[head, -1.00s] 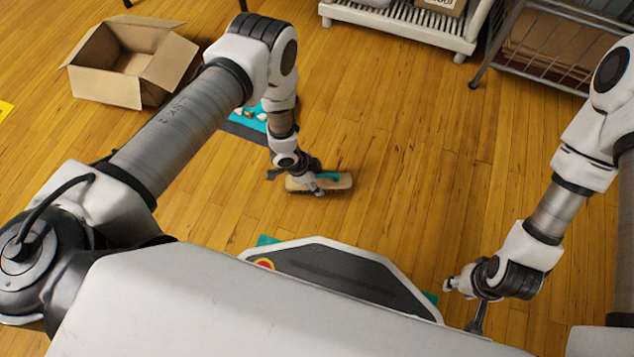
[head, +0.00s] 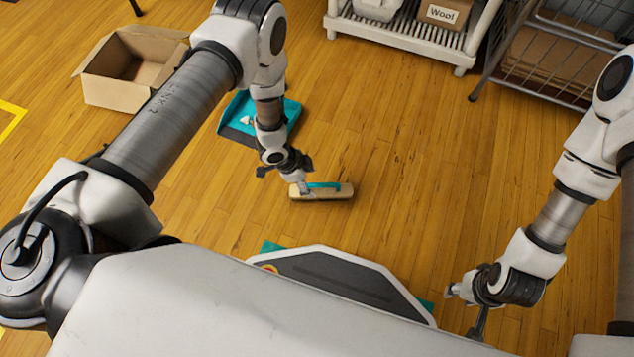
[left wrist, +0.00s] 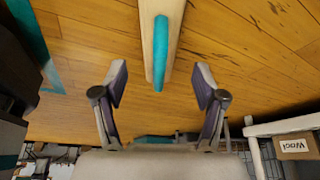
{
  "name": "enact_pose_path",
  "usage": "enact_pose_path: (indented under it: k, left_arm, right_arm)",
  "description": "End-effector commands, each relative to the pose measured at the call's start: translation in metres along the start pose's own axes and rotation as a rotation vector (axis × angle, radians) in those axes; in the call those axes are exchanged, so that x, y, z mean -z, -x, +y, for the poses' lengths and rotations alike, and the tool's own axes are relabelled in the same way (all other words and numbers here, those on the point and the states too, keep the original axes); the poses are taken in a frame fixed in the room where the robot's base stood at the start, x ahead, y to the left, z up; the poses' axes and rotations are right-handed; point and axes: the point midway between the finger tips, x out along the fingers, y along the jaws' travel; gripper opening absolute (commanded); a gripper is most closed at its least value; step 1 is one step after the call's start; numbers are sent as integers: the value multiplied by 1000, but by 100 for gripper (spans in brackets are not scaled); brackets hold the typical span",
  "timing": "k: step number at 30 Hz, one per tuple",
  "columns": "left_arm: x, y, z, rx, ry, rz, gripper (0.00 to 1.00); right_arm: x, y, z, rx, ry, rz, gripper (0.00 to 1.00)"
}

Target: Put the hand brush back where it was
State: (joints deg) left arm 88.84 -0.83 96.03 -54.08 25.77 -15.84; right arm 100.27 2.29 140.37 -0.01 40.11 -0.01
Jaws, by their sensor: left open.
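The hand brush (head: 332,191) lies on the wooden floor, with a pale wooden body and a teal handle. It also shows at the top middle of the left wrist view (left wrist: 161,50), between and beyond my fingers. My left gripper (head: 290,180) is open and empty at the brush's left end; in the left wrist view its two fingers (left wrist: 160,92) stand wide apart, with nothing between them at the tips but the handle's end. My right gripper (head: 468,305) hangs at the lower right, away from the brush; its jaw state is unclear.
A teal dustpan (head: 285,108) with white scraps lies behind my left arm. An open cardboard box (head: 115,92) stands at the upper left. A white slatted rack (head: 400,42) with a box marked Wool and a wire cart (head: 560,55) stand at the back. The floor right of the brush is clear.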

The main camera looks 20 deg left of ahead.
Motion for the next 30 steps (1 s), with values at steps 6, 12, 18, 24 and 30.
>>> enact_pose_path:
  k: [6, 12, 18, 24, 30]
  left_arm:
    - [1, 38, 0, 0, 0, 0, 71]
    - [0, 38, 0, -1, -1, 0, 71]
    - [-9, 55, 29, -1, 225, -23, 71]
    - [-57, 133, 117, 116, 958, -208, 71]
    - [-86, 180, 155, 237, 1240, -334, 71]
  right_arm:
    - [0, 19, 0, 0, 0, 0, 40]
    - [0, 18, 0, 0, 0, 0, 40]
    - [0, 18, 0, 0, 0, 0, 40]
    - [0, 18, 0, 0, 0, 0, 40]
    - [0, 18, 0, 0, 0, 0, 40]
